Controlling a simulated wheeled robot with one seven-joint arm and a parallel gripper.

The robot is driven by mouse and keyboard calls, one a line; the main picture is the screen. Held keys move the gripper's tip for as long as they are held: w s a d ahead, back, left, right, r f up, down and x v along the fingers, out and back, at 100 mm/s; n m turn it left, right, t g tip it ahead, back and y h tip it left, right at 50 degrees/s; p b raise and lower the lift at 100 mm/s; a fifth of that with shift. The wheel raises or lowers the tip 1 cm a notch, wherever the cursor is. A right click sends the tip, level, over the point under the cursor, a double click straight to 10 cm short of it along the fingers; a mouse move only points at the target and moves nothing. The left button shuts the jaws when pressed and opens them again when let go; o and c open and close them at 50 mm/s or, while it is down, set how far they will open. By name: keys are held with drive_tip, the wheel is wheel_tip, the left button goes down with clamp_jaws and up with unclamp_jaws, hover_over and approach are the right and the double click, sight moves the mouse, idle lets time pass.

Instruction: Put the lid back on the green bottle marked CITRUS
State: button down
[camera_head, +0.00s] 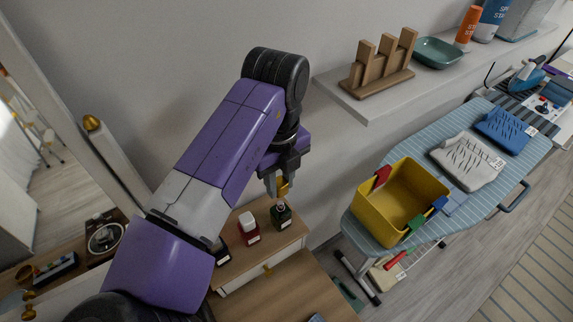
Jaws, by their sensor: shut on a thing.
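My gripper (277,190) points down and is shut on a small gold lid (284,187). It holds the lid in the air above a dark green bottle (281,216). The bottle stands upright near the right end of a small wooden dresser top (257,256). A pale label shows on its front, but the text is too small to read. The lid and the bottle look apart in this view; the exact gap and sideways alignment cannot be told.
A red bottle with a white cap (248,228) and a dark bottle (220,252) stand left of the green one. A mirror (60,150) leans at left. A yellow bin (388,205) sits on an ironing board at right. A wall shelf (372,105) is behind.

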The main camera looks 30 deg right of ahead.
sight(280, 203)
drive_tip(key=shift+f, duration=0.25)
drive_tip(key=shift+f+b, duration=1.55)
drive_tip(key=shift+f, duration=0.3)
drive_tip(key=shift+f+b, duration=1.05)
drive_tip(key=shift+f, duration=0.6)
idle(2.1)
drive_tip(key=c, duration=0.6)
unclamp_jaws()
drive_tip(key=shift+c, duration=0.2)
drive_tip(key=shift+r, duration=0.15)
drive_tip(key=shift+r+p, duration=2.6)
drive_tip(key=shift+r, duration=0.8)
